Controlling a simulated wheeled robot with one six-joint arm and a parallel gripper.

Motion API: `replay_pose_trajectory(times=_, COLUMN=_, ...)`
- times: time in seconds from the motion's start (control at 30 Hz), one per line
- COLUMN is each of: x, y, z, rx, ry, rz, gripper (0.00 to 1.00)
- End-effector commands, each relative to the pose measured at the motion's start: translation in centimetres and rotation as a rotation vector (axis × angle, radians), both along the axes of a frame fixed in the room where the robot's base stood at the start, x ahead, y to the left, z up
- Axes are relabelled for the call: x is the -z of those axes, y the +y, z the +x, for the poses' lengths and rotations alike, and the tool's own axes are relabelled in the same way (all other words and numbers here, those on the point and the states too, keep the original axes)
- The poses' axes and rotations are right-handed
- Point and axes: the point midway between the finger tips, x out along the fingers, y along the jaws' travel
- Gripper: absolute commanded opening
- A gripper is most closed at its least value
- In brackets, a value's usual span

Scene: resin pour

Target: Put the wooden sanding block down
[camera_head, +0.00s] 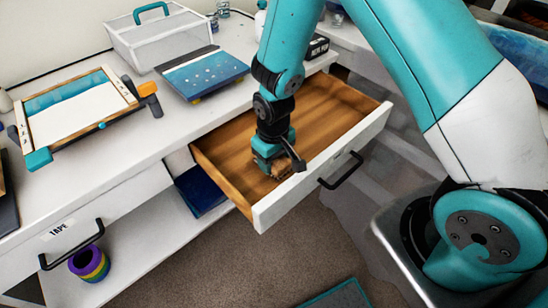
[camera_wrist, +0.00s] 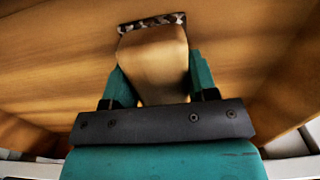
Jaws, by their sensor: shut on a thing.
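The wooden sanding block (camera_wrist: 153,65) is tan with a dark speckled strip along its far end in the wrist view. My gripper (camera_wrist: 157,82) is shut on it, with a teal finger on each side. In the head view my gripper (camera_head: 276,163) is down inside the open wooden drawer (camera_head: 317,108). There the block (camera_head: 282,169) shows only in part below the fingers, low near the drawer's floor. I cannot tell whether it touches the floor.
The drawer's white front (camera_head: 322,168) has a black handle (camera_head: 340,171). The drawer looks otherwise empty. On the white counter are a framed screen (camera_head: 75,115), a blue panel (camera_head: 203,73) and a clear bin (camera_head: 160,38). Tape rolls (camera_head: 89,263) sit on the lower shelf.

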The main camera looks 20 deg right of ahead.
Motion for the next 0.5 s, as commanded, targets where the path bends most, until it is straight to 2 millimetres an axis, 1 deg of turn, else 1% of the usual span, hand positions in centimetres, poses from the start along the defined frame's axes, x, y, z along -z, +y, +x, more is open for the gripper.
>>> replay_pose_trajectory(times=0.07, x=0.32, y=0.0, z=-0.01, rx=0.0, ry=0.0, rz=0.0, gripper=0.31)
replay_pose_trajectory(times=0.1, x=0.36, y=0.0, z=-0.01, rx=0.0, ry=0.0, rz=0.0, gripper=0.55)
replay_pose_trajectory(times=0.17, x=0.26, y=0.0, z=-0.01, rx=0.0, ry=0.0, rz=0.0, gripper=0.69)
replay_pose_trajectory(times=0.2, x=0.26, y=0.0, z=-0.01, rx=0.0, ry=0.001, rz=0.0, gripper=0.78)
replay_pose_trajectory(times=0.5, x=0.01, y=0.0, z=-0.01, rx=0.0, ry=0.0, rz=0.0, gripper=0.78)
